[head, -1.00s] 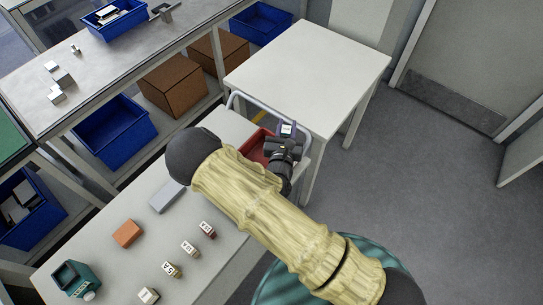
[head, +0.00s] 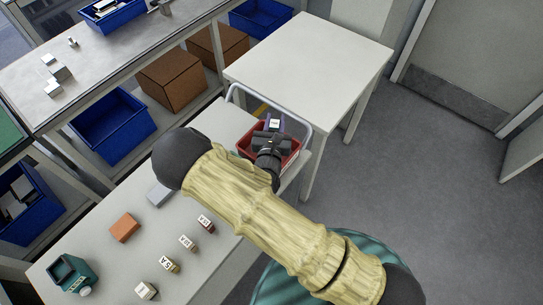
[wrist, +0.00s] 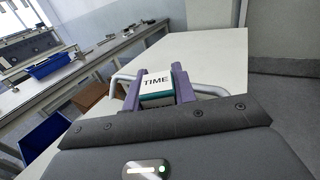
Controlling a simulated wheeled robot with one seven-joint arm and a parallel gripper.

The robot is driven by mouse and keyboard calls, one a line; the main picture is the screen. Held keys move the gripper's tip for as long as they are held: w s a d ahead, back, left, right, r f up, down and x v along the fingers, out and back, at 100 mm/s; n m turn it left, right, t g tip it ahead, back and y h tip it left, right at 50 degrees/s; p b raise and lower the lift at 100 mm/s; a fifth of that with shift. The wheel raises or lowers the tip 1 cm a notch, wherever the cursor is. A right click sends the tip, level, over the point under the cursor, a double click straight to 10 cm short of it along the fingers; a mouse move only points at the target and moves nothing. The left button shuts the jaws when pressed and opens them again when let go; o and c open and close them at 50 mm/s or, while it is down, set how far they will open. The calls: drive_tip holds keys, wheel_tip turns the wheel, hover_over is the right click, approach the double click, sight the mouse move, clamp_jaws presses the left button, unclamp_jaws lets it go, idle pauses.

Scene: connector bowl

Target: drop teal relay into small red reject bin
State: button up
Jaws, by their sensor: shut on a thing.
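The teal relay (wrist: 157,98) has a white top marked "TIME" and sits between the two purple fingers of my gripper (wrist: 157,88) in the wrist view. My gripper is shut on it. In the head view my gripper (head: 273,124) is over the small red reject bin (head: 293,158), with the relay's pale top showing between the fingers. The bin stands at the far end of the near bench, partly hidden by my gripper and wrist. The bin does not show clearly in the wrist view.
A grey rail (head: 285,113) loops up behind the bin, close to my gripper. A white table (head: 310,65) stands beyond it. On the near bench are an orange block (head: 125,228), a teal container (head: 70,273) and several small labelled blocks (head: 188,243).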

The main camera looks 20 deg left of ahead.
drive_tip(key=shift+f+b, duration=0.75)
drive_tip(key=shift+f, duration=0.55)
drive_tip(key=shift+w, duration=0.1)
drive_tip(key=o, duration=0.8)
drive_tip(key=shift+o, duration=1.3)
drive_tip(key=shift+a, duration=0.1)
drive_tip(key=shift+s+r, duration=0.1)
drive_tip(key=shift+s, duration=0.15)
drive_tip(key=s+d+b, duration=0.2)
drive_tip(key=s+b, duration=0.1)
drive_tip(key=s, duration=1.4)
drive_tip(key=shift+s+d, duration=0.15)
drive_tip(key=shift+d, duration=0.05)
